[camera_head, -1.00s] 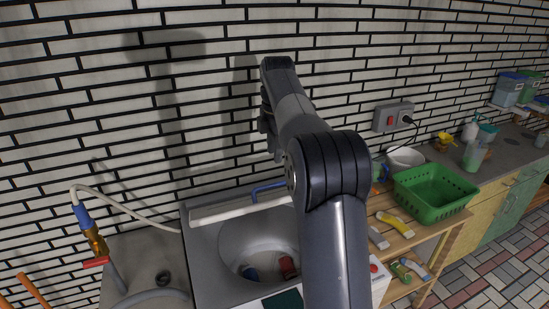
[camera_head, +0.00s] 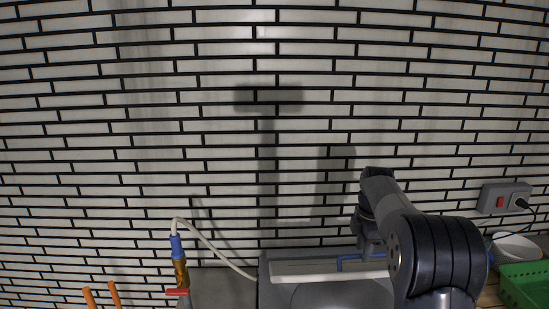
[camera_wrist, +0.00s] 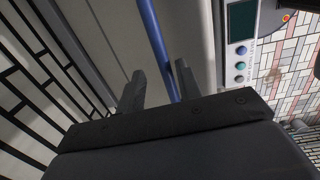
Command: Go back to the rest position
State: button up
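My gripper (camera_wrist: 159,69) shows in the wrist view with its two dark fingers apart and nothing held between them. A blue bar (camera_wrist: 157,35) of the white top-opening machine runs past beyond the fingers; I cannot tell how far beyond. In the head view my arm (camera_head: 440,255) is bent at the lower right, over the machine (camera_head: 262,285). The gripper's fingertips cannot be made out there. The blue bar also shows in the head view (camera_head: 350,262), partly hidden by my arm.
A hose with a brass tap (camera_head: 181,272) stands left of the machine. A wall socket (camera_head: 500,198), a white bowl (camera_head: 516,247) and a green basket (camera_head: 522,290) are at the right. The brick wall (camera_head: 200,120) stands behind. The machine's control panel (camera_wrist: 241,30) shows in the wrist view.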

jog(key=shift+f, duration=0.55)
jog(key=shift+s+f, duration=0.2)
jog(key=shift+s, duration=0.15)
